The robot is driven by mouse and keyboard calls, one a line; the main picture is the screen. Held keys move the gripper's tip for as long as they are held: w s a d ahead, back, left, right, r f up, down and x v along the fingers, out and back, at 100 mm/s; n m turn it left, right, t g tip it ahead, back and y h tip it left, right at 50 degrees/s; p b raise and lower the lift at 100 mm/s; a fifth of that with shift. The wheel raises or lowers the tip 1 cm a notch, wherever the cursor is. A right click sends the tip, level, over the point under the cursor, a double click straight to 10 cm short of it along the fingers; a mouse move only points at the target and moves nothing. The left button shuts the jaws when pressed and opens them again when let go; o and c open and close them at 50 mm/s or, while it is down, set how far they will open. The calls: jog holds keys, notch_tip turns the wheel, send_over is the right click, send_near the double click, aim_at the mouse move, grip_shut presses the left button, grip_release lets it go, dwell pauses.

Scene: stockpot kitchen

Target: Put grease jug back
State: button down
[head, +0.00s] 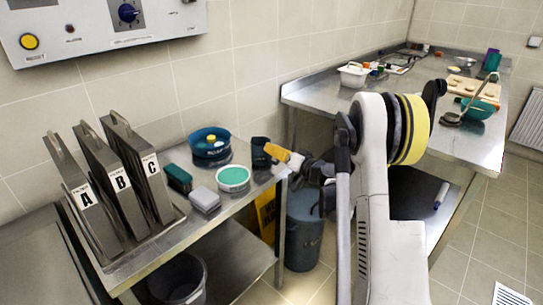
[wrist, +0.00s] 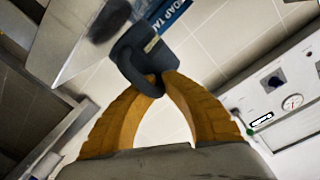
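The grease jug appears to be the small dark grey jug (head: 261,153) at the back right of the near steel table in the head view. It also shows in the wrist view (wrist: 148,48), tilted in the picture, with its looped handle toward me. My gripper (head: 270,151), with orange fingers, reaches it from the right. In the wrist view my gripper (wrist: 158,82) has its fingertips closed together on the jug's handle. I cannot tell whether the jug's base touches the table.
A blue tub (head: 210,155), a white tub with a green top (head: 233,179), a grey block (head: 205,200) and a green box (head: 179,179) stand left of the jug. Filter panels A, B, C (head: 120,185) stand further left. A blue-grey bin (head: 304,235) is below right.

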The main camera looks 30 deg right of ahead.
jog(key=shift+f, duration=0.55)
jog(key=shift+r, duration=0.2)
jog(key=c, duration=1.6)
grip_release()
